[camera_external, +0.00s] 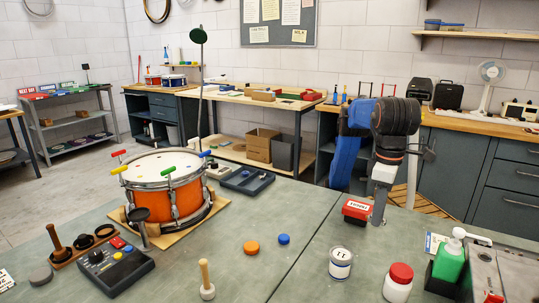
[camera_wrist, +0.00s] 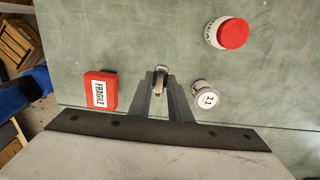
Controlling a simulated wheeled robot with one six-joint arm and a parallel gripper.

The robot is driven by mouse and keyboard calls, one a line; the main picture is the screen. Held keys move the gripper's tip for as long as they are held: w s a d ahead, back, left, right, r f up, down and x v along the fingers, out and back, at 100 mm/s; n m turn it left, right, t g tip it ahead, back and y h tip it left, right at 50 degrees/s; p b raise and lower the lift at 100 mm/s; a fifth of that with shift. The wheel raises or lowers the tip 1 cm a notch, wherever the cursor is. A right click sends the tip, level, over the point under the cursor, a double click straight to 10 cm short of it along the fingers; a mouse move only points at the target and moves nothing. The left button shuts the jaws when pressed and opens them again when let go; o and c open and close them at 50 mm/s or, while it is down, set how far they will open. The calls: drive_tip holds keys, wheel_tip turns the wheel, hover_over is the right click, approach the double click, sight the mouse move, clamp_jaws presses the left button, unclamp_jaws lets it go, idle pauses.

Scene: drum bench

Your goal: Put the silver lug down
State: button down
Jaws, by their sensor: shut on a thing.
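My gripper (camera_wrist: 161,84) is shut on the silver lug (camera_wrist: 160,73), a small metal piece whose end shows between the fingertips in the wrist view. In the external view my gripper (camera_external: 378,212) points down over the right part of the green bench top (camera_external: 318,208), just right of a red box. The lug is too small to make out clearly there. I cannot tell whether it touches the bench or hangs just above it.
The red box marked FRAGILE (camera_wrist: 101,90) stands close left of my gripper. A white tin marked 11 (camera_wrist: 205,97) stands close right. A red-lidded white jar (camera_wrist: 232,34) is farther off. The orange drum (camera_external: 166,186) and grey tray (camera_external: 247,181) stand left.

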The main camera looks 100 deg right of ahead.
drive_tip(key=shift+s+a+f, duration=0.1)
drive_tip(key=shift+s+a, duration=0.55)
drive_tip(key=shift+s, duration=0.35)
hover_over(379, 255)
wheel_tip(379, 255, down, 5)
drive_tip(key=shift+r, duration=0.1)
drive_tip(key=shift+f, duration=2.55)
drive_tip(key=shift+f, duration=0.15)
drive_tip(key=c, duration=1.6)
unclamp_jaws()
drive_tip(key=shift+a, duration=0.1)
drive_tip(key=shift+c, duration=0.2)
wheel_tip(379, 255, up, 12)
